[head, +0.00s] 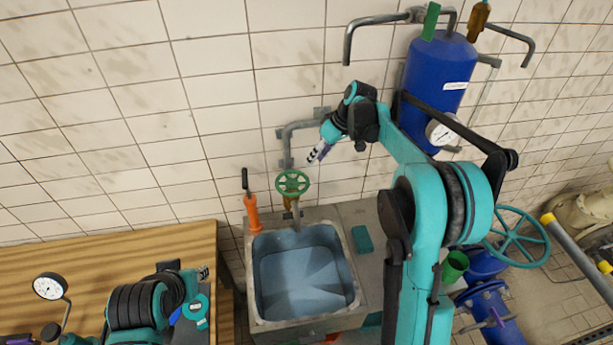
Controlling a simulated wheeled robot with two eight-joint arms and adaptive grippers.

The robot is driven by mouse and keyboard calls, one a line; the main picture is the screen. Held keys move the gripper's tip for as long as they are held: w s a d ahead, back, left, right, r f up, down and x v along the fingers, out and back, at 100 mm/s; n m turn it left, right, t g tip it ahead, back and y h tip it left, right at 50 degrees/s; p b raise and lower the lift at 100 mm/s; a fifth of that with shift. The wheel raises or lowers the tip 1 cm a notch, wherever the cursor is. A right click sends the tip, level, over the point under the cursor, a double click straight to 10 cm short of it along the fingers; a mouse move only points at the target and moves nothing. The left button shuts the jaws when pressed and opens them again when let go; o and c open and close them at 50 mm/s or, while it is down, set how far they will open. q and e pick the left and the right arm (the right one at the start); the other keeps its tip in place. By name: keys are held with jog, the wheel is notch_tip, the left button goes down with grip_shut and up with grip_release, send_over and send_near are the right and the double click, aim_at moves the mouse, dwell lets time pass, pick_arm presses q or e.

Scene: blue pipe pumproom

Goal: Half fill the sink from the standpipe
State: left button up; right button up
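The sink (254,285) is a square metal basin in the lower middle of the head view. A bluish, water-like surface shows inside; its depth is hard to tell. The standpipe (290,135) bends out from the tiled wall behind it and comes down over the sink's back edge. A green handwheel (292,183) sits on the standpipe above the sink. My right gripper (318,153) hangs above and slightly right of the handwheel, apart from it; its fingers look close together, but their opening is unclear. My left arm is low at left, with its gripper not clearly visible.
A wooden bench (110,255) with a dial gauge (49,286) is at left. A blue tank (437,80) and a teal wheel (519,238) are at right.

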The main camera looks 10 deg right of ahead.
aim_at(304, 174)
jog(key=x, duration=0.8)
grip_shut()
jog(key=shift+w, duration=0.1)
